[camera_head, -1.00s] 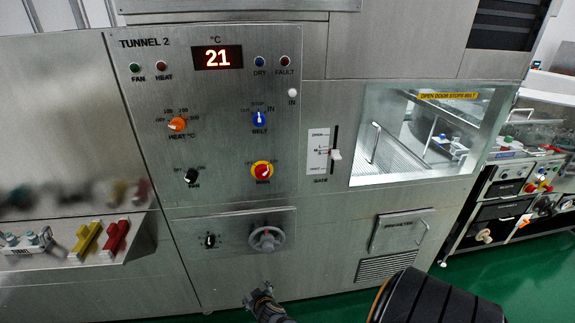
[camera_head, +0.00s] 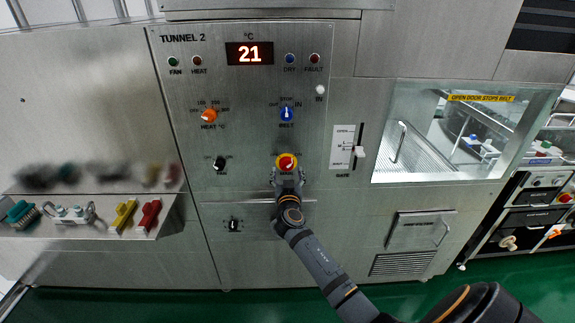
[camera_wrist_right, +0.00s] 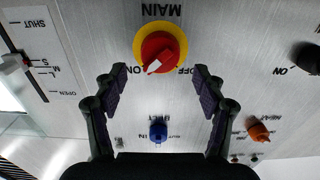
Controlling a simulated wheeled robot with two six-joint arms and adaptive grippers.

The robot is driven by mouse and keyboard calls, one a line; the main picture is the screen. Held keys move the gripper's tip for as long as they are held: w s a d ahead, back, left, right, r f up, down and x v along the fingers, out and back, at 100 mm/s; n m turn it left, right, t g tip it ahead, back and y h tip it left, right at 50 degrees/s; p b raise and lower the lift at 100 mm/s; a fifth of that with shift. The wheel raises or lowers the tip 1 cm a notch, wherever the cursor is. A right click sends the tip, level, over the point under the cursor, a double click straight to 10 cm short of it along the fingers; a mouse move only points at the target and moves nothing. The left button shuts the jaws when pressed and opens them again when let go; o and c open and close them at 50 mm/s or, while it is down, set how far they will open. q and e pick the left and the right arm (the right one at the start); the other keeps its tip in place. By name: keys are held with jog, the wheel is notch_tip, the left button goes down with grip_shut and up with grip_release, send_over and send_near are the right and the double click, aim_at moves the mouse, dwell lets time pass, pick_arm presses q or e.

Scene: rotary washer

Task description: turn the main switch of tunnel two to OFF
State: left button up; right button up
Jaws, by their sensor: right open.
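The main switch (camera_head: 287,161) of tunnel two is a red knob on a yellow disc, low on the steel panel. In the right wrist view, which is upside down, the main switch (camera_wrist_right: 160,47) has a white mark pointing toward the ON label, with OFF on the other side. My right gripper (camera_head: 288,178) is just below the switch in the head view. In the wrist view its two fingers (camera_wrist_right: 155,80) are spread apart with nothing between them, and the knob shows beyond the tips. Contact is not visible. My left gripper is not in view.
Above are the blue belt knob (camera_head: 287,114) and orange heat knob (camera_head: 209,115); the black fan knob (camera_head: 219,163) is to the left. The gate slider (camera_head: 358,152) is to the right. A shelf (camera_head: 90,229) holds small items at left.

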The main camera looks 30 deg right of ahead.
aim_at(287, 167)
jog(key=shift+x, duration=1.8)
jog(key=c, duration=1.1)
jog(key=shift+c, duration=0.2)
